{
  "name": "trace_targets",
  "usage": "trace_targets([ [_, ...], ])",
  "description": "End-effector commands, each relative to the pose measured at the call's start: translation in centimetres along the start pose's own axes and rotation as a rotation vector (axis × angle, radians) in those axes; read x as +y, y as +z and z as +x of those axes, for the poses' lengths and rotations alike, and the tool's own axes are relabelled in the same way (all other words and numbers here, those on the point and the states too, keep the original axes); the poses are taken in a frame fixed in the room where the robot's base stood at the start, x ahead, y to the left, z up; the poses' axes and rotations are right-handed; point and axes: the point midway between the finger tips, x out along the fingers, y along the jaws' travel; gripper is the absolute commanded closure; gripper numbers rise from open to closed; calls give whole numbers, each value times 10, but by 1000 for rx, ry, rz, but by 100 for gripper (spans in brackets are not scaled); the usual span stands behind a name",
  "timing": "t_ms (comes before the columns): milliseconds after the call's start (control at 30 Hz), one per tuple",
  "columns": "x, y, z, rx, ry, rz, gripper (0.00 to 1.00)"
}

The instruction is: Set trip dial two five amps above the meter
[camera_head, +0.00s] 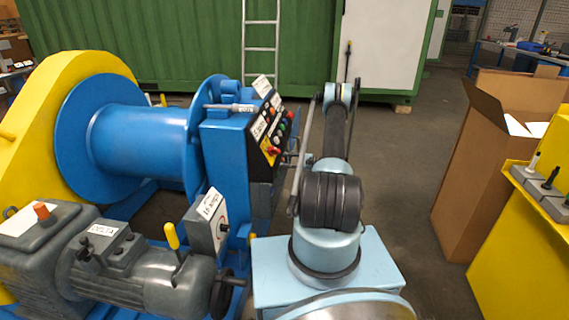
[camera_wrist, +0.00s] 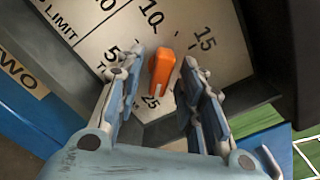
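My gripper (camera_wrist: 163,66) is open, with one finger on each side of the knob. A gap shows between the knob and each finger. The dial and fingertips cannot be made out there. No meter can be made out.
A dark rim (camera_wrist: 245,100) surrounds the plate, and a tan label reading TWO (camera_wrist: 20,70) is at left. The black control panel (camera_head: 270,127) has coloured buttons. A grey motor (camera_head: 150,275) is at lower left. A cardboard box (camera_head: 490,150) stands right; open floor (camera_head: 410,150) lies between.

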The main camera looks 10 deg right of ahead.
Motion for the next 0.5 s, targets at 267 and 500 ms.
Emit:
trace_targets([
  [267,0,0,0,0,0,0,100],
  [500,0,0,2,-1,1,-8,100],
])
